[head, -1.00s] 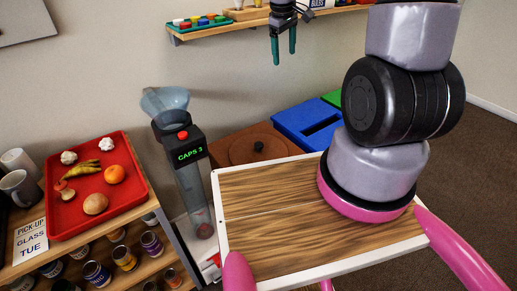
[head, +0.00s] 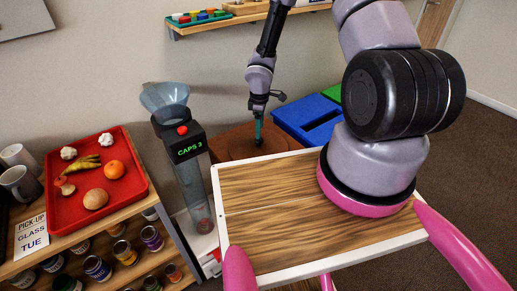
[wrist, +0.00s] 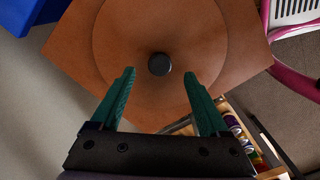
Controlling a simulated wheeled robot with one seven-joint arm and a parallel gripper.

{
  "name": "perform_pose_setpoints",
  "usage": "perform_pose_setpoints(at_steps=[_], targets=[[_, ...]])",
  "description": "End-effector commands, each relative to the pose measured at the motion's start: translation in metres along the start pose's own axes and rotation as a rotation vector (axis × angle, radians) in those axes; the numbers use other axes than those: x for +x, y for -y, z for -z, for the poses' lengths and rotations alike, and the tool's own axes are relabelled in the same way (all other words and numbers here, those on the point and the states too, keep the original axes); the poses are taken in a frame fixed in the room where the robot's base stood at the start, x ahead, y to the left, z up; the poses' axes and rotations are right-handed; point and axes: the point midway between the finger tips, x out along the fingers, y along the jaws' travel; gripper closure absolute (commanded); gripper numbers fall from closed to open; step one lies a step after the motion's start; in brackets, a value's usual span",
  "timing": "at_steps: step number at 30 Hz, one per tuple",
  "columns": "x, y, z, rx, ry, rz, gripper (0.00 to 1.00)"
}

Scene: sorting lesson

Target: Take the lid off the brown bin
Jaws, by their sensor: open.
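The brown bin (head: 222,142) stands behind my wooden top, left of a blue bin. Its round brown lid lies on top and shows in the wrist view (wrist: 120,38), with a dark round knob (wrist: 159,64) in the middle. My gripper (head: 258,143) is over the brown bin in the head view, seen nearly edge-on near the knob. In the wrist view, my gripper's green fingers (wrist: 160,85) are wide apart and empty. The knob appears just beyond the fingertips, between their lines. In the head view the knob is mostly hidden by the gripper.
A blue bin (head: 303,112) with a slot and a green bin (head: 331,93) stand right of the brown bin. A bottle-cap dispenser marked CAPS 3 (head: 189,150) stands close on its left. A red tray of food (head: 117,198) is at far left. A wall shelf (head: 225,20) is above.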

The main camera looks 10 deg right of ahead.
Motion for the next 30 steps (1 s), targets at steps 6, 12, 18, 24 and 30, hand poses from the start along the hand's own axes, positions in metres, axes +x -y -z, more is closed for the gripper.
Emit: perform_pose_setpoints(at_steps=[6,12,18,24,30], targets=[[0.018,0.000,0.001,-0.001,0.001,0.000,0.21],[0.047,0.001,0.004,0.000,0.002,0.001,0.21],[0.066,0.000,0.004,0.002,0.001,-0.001,0.21],[0.066,0.000,0.004,0.002,0.001,-0.001,0.21],[0.066,0.000,0.004,0.002,0.001,-0.001,0.86]])
